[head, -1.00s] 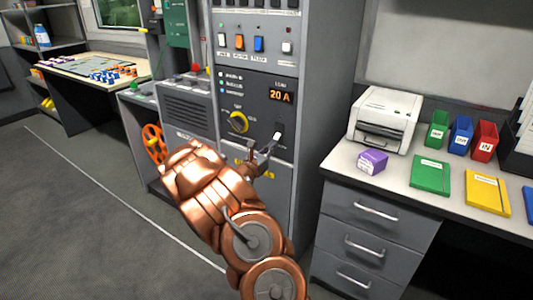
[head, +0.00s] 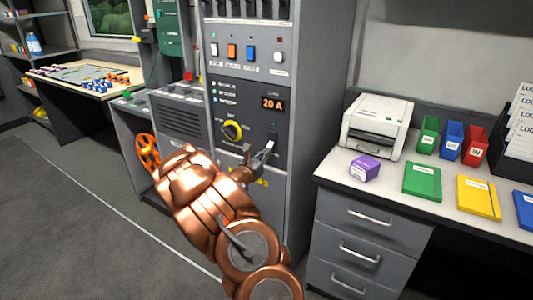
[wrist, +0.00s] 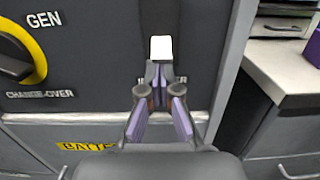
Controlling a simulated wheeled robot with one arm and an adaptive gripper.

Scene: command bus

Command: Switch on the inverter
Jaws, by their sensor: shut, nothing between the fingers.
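The inverter switch shows in the wrist view as a white-tipped lever (wrist: 161,48) on a dark panel, with a label below it mostly hidden by my fingers. In the head view the switch (head: 271,145) is on the grey cabinet front, below the orange "20 A" readout (head: 272,103). My gripper (wrist: 160,88) is shut and empty, its fingertips just below the white tip in the picture. I cannot tell whether they touch the lever. In the head view my gripper (head: 262,153) is close to the cabinet front and partly covers the switch area.
A yellow-ringed change-over knob (head: 233,131) is left of the switch. A row of coloured rocker switches (head: 232,52) is higher on the cabinet. A desk with a printer (head: 377,126) and a purple box (head: 365,168) stands to the right. Open floor lies at left.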

